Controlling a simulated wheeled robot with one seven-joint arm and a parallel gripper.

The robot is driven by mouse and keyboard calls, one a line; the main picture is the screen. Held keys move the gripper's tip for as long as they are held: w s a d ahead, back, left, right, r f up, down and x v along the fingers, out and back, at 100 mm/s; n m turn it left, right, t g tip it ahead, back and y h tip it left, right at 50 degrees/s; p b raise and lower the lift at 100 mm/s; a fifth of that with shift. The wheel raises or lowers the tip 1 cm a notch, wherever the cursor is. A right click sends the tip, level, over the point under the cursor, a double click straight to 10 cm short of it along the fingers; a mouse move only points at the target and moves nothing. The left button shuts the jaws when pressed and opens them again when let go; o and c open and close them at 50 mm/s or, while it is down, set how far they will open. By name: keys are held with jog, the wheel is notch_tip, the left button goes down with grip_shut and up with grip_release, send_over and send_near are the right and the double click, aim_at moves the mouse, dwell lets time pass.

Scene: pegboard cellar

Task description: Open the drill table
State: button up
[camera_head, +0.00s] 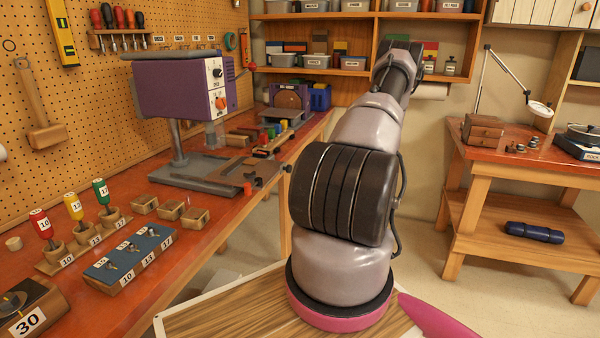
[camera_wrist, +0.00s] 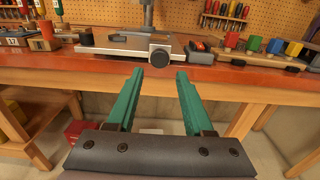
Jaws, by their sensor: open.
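The purple drill press (camera_head: 180,85) stands on the long orange workbench, in front of the pegboard. Its grey base (camera_head: 195,172) lies flat on the bench, with a flat plate and bar at the base's right end. In the wrist view the drill's grey table (camera_wrist: 125,45) lies near the bench's front edge, with a round black knob (camera_wrist: 160,56) facing me. My gripper (camera_wrist: 160,72) has two green fingers, spread apart and empty. Their tips sit just below the knob in the picture, one on each side, with no visible contact. In the head view my arm hides the gripper.
Colored blocks (camera_wrist: 253,45) stand on the bench right of the table. A labelled wooden piece (camera_wrist: 45,37) is to its left. In the head view, numbered tools (camera_head: 75,210) stand on the left bench. Another table (camera_head: 560,155) stands at right, with open floor between.

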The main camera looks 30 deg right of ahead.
jog(key=v, duration=0.5)
jog(key=shift+s+d, duration=0.2)
jog(key=shift+s, duration=0.05)
jog(key=shift+r, duration=0.1)
jog(key=a+r+n+g+h, duration=0.1)
jog(key=a+r+n+g, duration=1.2)
jog(key=a+r, duration=0.9)
jog(key=s+a+r+n+t+h, duration=0.6)
jog(key=s+a+r+n, duration=0.5)
jog(key=s+r, duration=0.4)
jog(key=shift+s+a+h, duration=0.65)
jog(key=shift+s+h, duration=0.15)
jog(key=shift+h, duration=0.2)
